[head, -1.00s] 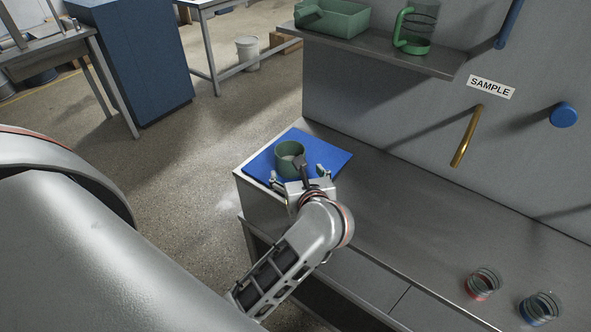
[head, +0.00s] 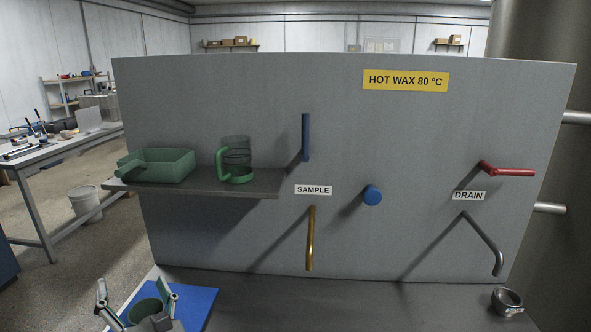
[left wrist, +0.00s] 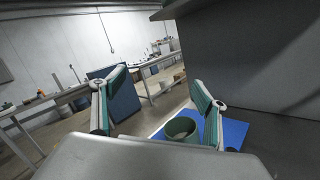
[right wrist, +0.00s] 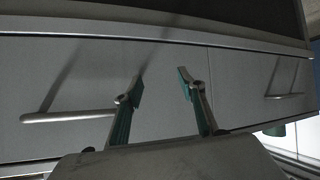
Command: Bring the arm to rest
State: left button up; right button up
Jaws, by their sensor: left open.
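My left gripper (head: 138,290) is at the lower left of the head view, its two fingers spread. A dark green cup (head: 146,311) shows between the fingers, standing on a blue mat (head: 199,300). In the left wrist view the open fingers (left wrist: 152,90) hold nothing, and the cup (left wrist: 181,128) stands upright beyond them on the mat (left wrist: 236,131). My right gripper (right wrist: 160,82) shows only in the right wrist view. Its fingertips are apart with nothing between them, in front of grey drawer fronts.
A grey panel carries a shelf (head: 215,190) with a green tray (head: 160,165) and a green-handled jug (head: 237,172). A brass pipe (head: 310,240), blue knob (head: 373,195) and drain pipe (head: 485,238) stick out. A metal ring (head: 507,301) lies on the counter. Drawer handles (right wrist: 70,116) protrude near my right gripper.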

pick_arm(q)
jog(key=s+d+r+m+t+h, duration=0.2)
jog(key=d+r+m+t+h, duration=0.65)
jog(key=m, duration=0.85)
jog(key=s+d+f+m+g+h, duration=0.1)
jog(key=d+f+m+g+h, duration=0.4)
jog(key=d+f+m+h, duration=0.85)
jog(key=s+a+f+m+g+y, duration=0.5)
jog(key=a+f+m+g+y, duration=0.2)
jog(key=a+f+m, duration=0.4)
jog(key=s+a+f+m+g+y, duration=0.25)
jog(key=s+a+y, duration=0.2)
jog(key=a, duration=0.25)
jog(key=s+a+f+m+g+y, duration=0.1)
jog(key=s+a+f+g+y, duration=0.2)
jog(key=s+a, duration=0.4)
jog(key=w+d+f+n+t+h, duration=0.2)
jog(key=d+f+h, duration=0.5)
jog(key=d+f, duration=0.8)
jog(key=shift+w+d+t+h, duration=0.15)
jog(key=shift+w+t+h, duration=0.3)
jog(key=shift+t, duration=0.75)
